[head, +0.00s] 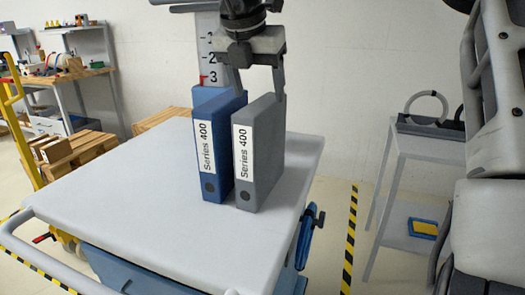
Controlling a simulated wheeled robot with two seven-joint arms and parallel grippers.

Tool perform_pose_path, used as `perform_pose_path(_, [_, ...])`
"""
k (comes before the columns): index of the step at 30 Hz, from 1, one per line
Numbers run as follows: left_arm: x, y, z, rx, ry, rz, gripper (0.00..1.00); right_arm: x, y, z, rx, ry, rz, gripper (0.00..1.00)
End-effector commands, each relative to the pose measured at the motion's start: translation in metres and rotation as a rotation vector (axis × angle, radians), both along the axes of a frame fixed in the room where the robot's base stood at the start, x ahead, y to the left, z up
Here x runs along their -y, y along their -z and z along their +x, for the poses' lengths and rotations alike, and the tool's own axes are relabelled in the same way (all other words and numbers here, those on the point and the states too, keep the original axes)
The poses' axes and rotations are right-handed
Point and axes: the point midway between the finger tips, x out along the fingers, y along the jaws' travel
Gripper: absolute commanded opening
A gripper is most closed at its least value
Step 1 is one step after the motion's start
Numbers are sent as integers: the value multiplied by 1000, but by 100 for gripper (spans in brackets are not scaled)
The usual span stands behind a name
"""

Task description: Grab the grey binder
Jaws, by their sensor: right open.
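The grey binder (262,155) stands upright on the light grey cover of a cart (130,200), its "Series 400" label facing me. A blue binder (212,150) with the same label stands close on its left. My right gripper (263,93) points down from above and is open. Its fingers are at the grey binder's top: the right one is by its right side, the left one near the narrow gap beside the blue binder. I cannot tell whether they touch it. My left gripper is not in view.
A numbered panel (208,45) rises behind the binders. A grey side table (430,150) stands at the right beyond yellow-black floor tape (349,240). Wooden pallets (75,150) and workbenches are at the left. The cart top's front and left are clear.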

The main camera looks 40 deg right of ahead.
Motion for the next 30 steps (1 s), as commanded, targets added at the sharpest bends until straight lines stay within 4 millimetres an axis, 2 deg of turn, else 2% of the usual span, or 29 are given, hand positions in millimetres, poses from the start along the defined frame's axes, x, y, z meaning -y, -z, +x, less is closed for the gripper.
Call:
perform_pose_path(7, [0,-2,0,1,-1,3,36,6,18,0,-4,-1,3,66])
perform_pose_path(15, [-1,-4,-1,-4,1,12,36,17,53,0,-1,0,3,66])
perform_pose_path(30, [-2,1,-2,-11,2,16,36,19,58,1,1,1,1,66])
